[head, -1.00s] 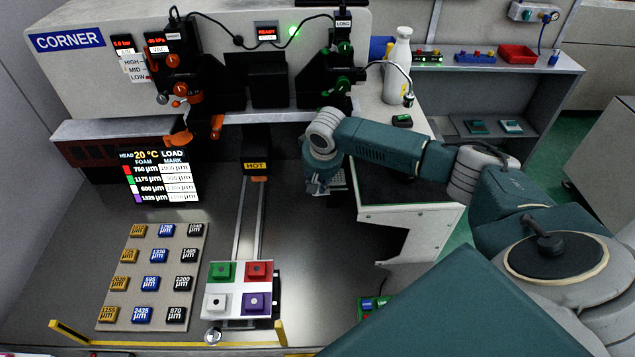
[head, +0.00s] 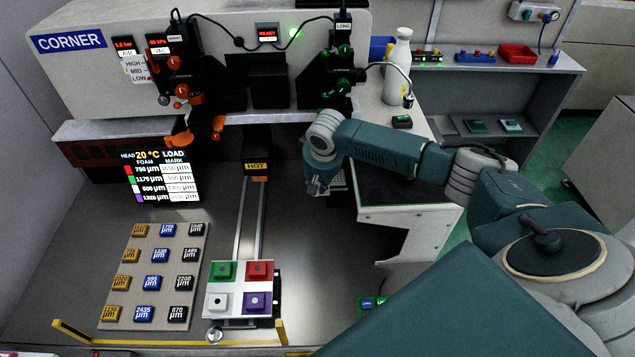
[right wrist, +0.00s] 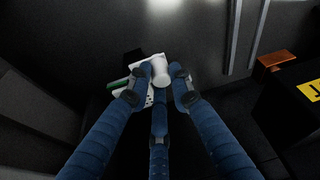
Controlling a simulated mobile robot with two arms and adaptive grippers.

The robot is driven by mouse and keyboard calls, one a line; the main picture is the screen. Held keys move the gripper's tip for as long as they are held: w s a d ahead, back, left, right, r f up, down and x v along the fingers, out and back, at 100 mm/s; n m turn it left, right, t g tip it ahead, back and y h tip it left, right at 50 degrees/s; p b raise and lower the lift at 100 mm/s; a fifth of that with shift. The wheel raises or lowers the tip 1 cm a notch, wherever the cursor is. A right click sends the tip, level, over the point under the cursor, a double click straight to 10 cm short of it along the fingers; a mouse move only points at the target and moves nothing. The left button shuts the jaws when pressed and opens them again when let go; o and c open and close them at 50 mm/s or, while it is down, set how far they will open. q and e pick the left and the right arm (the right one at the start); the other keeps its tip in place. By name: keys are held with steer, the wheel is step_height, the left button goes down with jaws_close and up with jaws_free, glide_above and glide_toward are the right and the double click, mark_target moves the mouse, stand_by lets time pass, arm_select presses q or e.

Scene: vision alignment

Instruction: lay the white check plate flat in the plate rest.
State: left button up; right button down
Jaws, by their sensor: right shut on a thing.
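My right gripper (head: 318,188) is low in front of the machine, at the left edge of the dark-topped side bench. In the right wrist view its blue fingers (right wrist: 168,82) are shut on the white check plate, around its pale round knob (right wrist: 160,72). The plate's white, dotted face (right wrist: 147,90) shows partly between and behind the fingers. In the head view only a pale dotted corner (head: 338,180) shows beside the gripper. I cannot make out the plate rest for sure. My left gripper is out of view.
A white carrier (head: 231,307) with green, red, white and purple blocks sits on the rail at the front. A board of labelled blocks (head: 187,255) lies to its left. The side bench (head: 402,192) bears a white bottle (head: 397,68). Bare metal floor lies left of the gripper.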

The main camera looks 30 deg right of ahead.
steer(key=shift+f, duration=0.25)
steer(key=c, duration=1.5)
jaws_free()
steer(key=v, duration=1.2)
